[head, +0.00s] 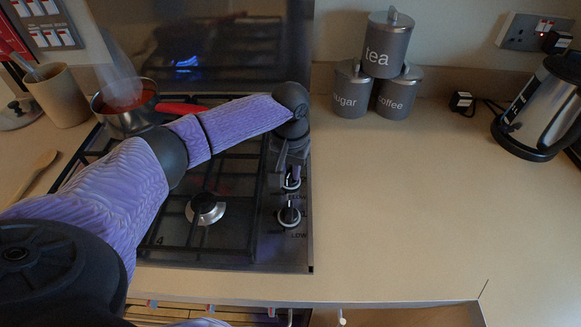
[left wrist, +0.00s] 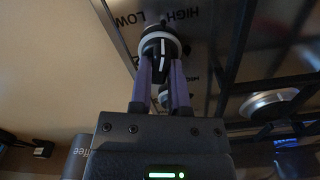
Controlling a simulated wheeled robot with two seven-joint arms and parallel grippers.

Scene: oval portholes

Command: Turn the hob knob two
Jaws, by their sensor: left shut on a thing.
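The hob (head: 264,245) has a column of black knobs with pale rings along its right side. My left gripper (head: 291,171) points down over this column, shut on a hob knob (head: 291,183). In the left wrist view the two purple fingers of the gripper (left wrist: 163,66) stand on either side of the black knob (left wrist: 160,46). Another knob (left wrist: 165,98) shows between the fingers. The nearest knob (head: 289,215) stands free in front, with LOW printed beside it. My gripper and arm hide the knobs farther back. I cannot read the held knob's number. My right gripper is not in view.
A pan (head: 126,118) with a red handle stands at the back left of the hob, steaming. Grey tea, sugar and coffee canisters (head: 388,45) stand behind, at the right. A kettle (head: 543,108) is at the far right. The counter (head: 400,200) right of the hob is clear.

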